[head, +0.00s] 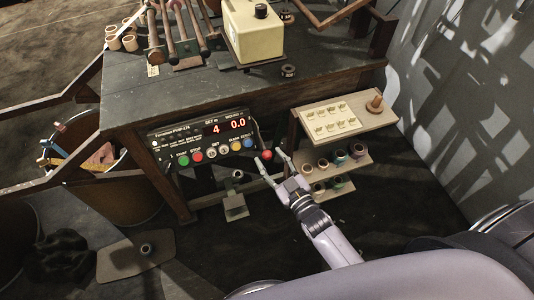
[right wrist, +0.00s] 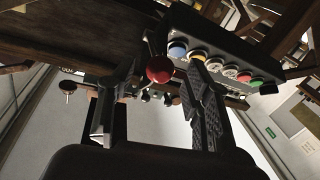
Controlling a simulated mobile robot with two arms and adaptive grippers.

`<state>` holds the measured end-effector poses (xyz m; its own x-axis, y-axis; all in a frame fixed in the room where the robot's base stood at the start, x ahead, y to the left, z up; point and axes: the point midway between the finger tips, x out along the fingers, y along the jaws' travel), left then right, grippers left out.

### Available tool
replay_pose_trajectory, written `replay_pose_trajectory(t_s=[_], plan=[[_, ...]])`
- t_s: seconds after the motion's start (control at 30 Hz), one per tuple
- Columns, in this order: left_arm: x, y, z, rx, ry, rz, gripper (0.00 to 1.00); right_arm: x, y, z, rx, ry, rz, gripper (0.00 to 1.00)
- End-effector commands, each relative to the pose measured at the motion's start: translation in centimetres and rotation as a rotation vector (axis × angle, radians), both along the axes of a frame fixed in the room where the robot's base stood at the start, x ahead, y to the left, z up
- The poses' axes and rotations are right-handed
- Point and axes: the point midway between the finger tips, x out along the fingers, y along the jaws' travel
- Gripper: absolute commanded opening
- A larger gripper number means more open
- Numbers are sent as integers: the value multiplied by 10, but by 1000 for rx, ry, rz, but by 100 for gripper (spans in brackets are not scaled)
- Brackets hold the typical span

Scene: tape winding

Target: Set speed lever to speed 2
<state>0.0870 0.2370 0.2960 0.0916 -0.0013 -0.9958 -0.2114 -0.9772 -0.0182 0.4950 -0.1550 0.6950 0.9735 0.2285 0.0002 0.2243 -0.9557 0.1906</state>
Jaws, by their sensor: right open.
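The speed lever has a red ball knob (head: 267,155) and stands at the right end of the dark control panel (head: 205,141) on the winding bench. The panel display reads 4 and 0.0 in red. My right gripper (head: 269,159) is open, with its fingertips around the knob. The lever's speed marks are not readable. My left gripper is not in view.
Coloured buttons (head: 212,152) line the panel left of the lever. A wooden side shelf (head: 375,118) with a label board and several spools stands close on the right. A pedal (head: 235,206) is below the panel. Open floor lies in front.

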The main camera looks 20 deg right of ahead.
Motion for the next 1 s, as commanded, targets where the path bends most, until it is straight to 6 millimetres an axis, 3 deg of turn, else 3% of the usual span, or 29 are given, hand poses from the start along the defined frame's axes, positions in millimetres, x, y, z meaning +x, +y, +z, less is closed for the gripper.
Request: replay_pose_trajectory(t_s=[0.2,0.57,1.0], plan=[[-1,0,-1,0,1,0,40,23,5,0,-1,0,0,46],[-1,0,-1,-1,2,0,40,27,6,0,-1,0,0,45],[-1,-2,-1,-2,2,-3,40,26,6,0,-1,1,0,16]])
